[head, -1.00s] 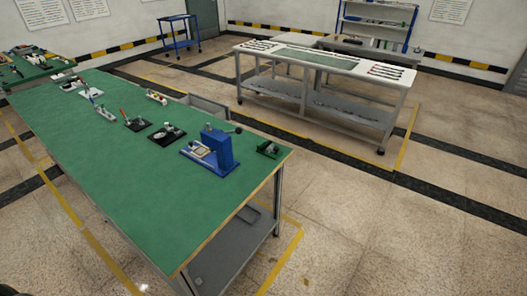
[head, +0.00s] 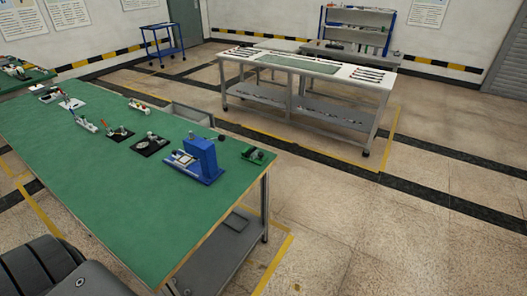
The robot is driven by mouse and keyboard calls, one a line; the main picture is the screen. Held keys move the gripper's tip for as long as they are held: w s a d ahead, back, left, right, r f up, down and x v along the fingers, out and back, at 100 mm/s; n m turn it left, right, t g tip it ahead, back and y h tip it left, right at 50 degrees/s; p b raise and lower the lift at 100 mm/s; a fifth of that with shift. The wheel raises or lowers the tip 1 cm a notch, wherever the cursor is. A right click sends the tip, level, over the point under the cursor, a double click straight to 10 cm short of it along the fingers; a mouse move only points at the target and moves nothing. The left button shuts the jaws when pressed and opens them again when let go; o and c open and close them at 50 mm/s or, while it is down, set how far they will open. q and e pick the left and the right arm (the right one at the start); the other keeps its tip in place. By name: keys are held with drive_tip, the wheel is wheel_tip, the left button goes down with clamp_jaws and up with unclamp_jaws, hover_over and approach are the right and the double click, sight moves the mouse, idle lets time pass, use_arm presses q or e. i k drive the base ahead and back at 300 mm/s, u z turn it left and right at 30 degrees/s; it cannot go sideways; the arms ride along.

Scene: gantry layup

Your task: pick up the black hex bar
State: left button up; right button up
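I cannot make out the black hex bar for certain. Several thin dark bars (head: 367,75) lie on the right end of the white-topped table (head: 340,78) across the room, too small to tell apart. More dark thin pieces (head: 238,52) lie on its left end. Neither of my grippers shows in the head view. Only a dark part of my own body shows at the lower left.
A green-topped workbench (head: 150,215) is close on the left, with a blue press (head: 203,157) and several small tools. A blue cart (head: 162,42) and a shelf rack (head: 357,30) stand at the back. Floor on the right (head: 420,240) is clear.

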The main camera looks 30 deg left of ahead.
sight(255, 149)
drive_tip(key=u, duration=0.05)
drive_tip(key=i, duration=4.6)
drive_tip(key=u, duration=2.65)
drive_tip(key=i, duration=1.7)
drive_tip(key=u, duration=2.75)
